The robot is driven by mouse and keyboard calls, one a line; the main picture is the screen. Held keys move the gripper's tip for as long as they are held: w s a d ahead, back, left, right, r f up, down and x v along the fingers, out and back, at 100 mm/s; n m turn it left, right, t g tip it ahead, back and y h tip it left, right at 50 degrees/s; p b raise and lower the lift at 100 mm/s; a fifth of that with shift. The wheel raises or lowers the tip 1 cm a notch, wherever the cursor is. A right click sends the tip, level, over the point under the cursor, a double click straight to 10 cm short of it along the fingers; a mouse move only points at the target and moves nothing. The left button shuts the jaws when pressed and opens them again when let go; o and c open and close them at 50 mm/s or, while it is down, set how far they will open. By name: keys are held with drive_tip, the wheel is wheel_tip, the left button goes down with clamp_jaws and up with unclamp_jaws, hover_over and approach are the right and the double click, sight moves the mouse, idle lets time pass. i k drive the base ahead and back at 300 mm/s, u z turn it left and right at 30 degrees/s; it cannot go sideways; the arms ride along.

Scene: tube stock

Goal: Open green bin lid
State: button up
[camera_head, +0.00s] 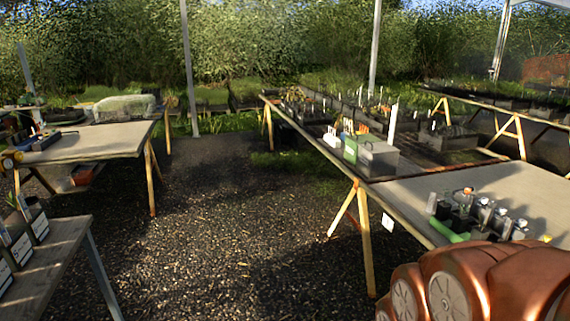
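A small bin with green on its side (351,149) stands on the long table at right of centre, just left of a grey bin (378,158). It is small in the picture, and I cannot tell whether its lid is open or shut. White and orange upright pieces show close behind it. My gripper is not in view. Copper-coloured rounded links, which look like part of my arm, fill the lower right corner.
The right table (485,190) holds several tubes or bottles (470,215) and a green object (444,230) near its edge. A trestle table (95,143) stands at left, a bench (55,250) at lower left. The gravel aisle (220,240) between is clear.

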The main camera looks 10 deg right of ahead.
sight(360, 138)
drive_tip(key=z, duration=0.3)
drive_tip(key=i, duration=1.85)
drive_tip(key=u, duration=0.25)
drive_tip(key=i, duration=1.55)
drive_tip(key=u, duration=0.4)
